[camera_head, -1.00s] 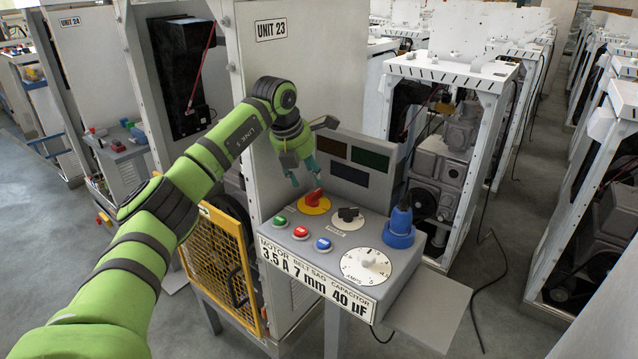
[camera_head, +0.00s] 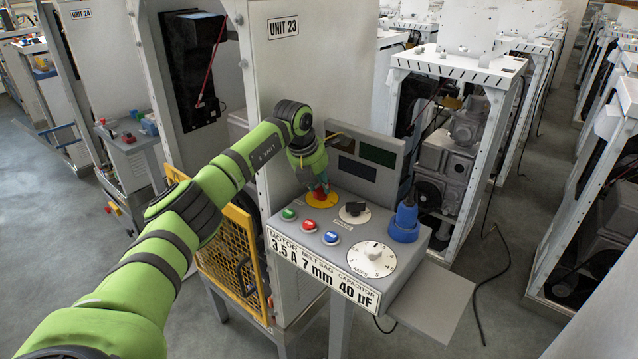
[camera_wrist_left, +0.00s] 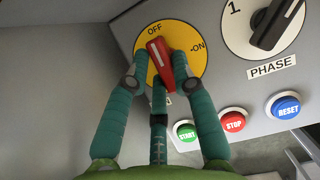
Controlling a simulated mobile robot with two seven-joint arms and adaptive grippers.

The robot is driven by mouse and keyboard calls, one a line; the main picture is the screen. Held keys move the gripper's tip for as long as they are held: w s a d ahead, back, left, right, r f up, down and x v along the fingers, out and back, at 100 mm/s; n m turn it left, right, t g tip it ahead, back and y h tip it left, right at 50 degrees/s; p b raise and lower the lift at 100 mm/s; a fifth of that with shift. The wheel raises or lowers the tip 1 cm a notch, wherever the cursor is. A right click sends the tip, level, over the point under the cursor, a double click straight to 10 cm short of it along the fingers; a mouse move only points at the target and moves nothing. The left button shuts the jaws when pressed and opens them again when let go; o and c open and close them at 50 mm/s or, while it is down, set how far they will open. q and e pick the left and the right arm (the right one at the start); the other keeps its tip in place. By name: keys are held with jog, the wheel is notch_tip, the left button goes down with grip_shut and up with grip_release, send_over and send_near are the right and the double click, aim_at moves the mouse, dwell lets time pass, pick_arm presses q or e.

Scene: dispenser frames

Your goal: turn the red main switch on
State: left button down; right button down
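The red main switch (camera_wrist_left: 161,58) is a red handle on a yellow round plate (camera_wrist_left: 197,60) marked OFF and ON. In the left wrist view its upper end points toward OFF. It sits on the grey control box, and in the head view the yellow plate (camera_head: 318,204) shows below my gripper. My left gripper (camera_wrist_left: 160,62) is down at the switch with its teal fingers around the handle. A strip of yellow shows between the left finger and the handle; the right finger is very close, and I cannot tell if it touches. My right gripper is not in view.
The control box also carries a black phase knob (camera_head: 354,209), green (camera_head: 288,214), red (camera_head: 309,225) and blue (camera_head: 331,238) buttons, a white amps dial (camera_head: 372,258) and a blue plug (camera_head: 405,220). A panel with dark windows (camera_head: 367,157) stands behind. A yellow mesh guard (camera_head: 228,247) is at the left.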

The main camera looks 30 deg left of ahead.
pick_arm(q)
jog(key=shift+w+m+h+p, duration=0.1)
jog(key=shift+m+h+p, duration=0.35)
jog(key=shift+m, duration=1.05)
jog(key=c, duration=1)
grip_release()
jog(key=shift+c, duration=0.2)
jog(key=v, duration=0.7)
jog(key=shift+r, duration=0.3)
jog(key=shift+a, duration=0.1)
